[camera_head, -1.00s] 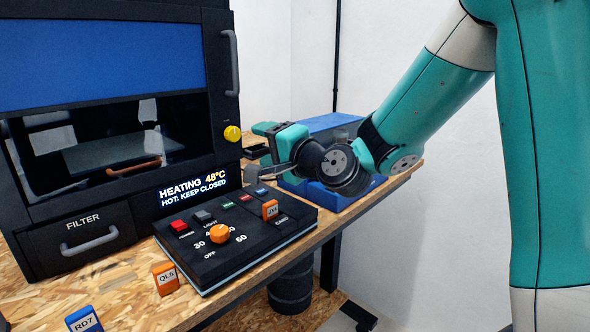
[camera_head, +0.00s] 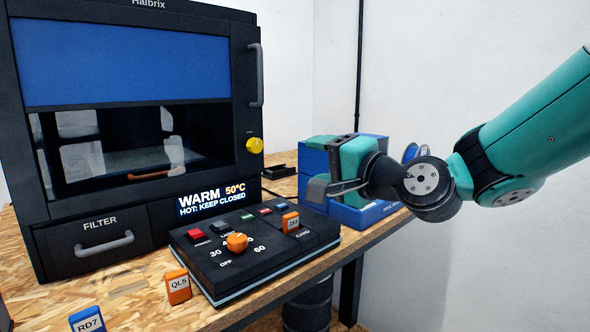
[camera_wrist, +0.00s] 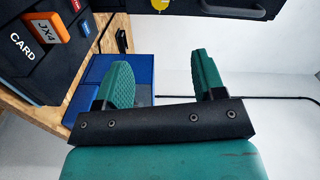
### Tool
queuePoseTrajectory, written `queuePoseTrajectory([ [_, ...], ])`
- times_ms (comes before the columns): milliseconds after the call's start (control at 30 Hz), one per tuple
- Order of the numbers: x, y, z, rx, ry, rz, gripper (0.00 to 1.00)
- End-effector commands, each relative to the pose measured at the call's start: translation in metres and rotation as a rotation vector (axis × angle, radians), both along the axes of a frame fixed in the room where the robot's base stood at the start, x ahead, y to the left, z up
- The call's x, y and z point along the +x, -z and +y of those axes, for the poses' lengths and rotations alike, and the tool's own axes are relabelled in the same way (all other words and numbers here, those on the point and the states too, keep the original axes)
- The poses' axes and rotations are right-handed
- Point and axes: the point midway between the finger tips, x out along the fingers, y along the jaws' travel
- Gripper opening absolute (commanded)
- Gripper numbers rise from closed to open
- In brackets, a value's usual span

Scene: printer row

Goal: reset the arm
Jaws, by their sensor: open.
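My gripper (camera_head: 322,165) is at the right of the bench in the head view, in front of the blue bin (camera_head: 367,213) and to the right of the control panel. In the wrist view my gripper (camera_wrist: 160,82) shows its two green fingers spread apart with nothing between them. My arm reaches in from the right side of the head view. Part of the blue bin (camera_wrist: 138,69) shows behind the fingers in the wrist view.
The printer (camera_head: 145,20) displays WARM 50°C, HOT: KEEP CLOSED. The control panel (camera_head: 215,275) carries an orange dial (camera_head: 237,242), buttons and an orange JX4 card (camera_head: 290,223). Orange QL5 (camera_head: 178,287) and blue RD7 (camera_head: 87,320) tags stand on the bench. Right of the bench is open floor.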

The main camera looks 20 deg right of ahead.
Motion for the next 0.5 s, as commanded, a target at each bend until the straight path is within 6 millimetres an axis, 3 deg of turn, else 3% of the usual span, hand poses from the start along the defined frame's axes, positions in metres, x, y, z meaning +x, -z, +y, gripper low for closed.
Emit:
queuePoseTrajectory([
  [167, -0.001, 0.001, 0.003, -0.012, -0.011, 0.006, 0.63],
  [267, -0.007, 0.008, 0.022, -0.095, -0.084, 0.049, 0.63],
  [367, -0.027, 0.025, 0.059, -0.281, -0.247, 0.134, 0.63],
  [500, -0.081, 0.060, 0.105, -0.641, -0.581, 0.263, 0.63],
])
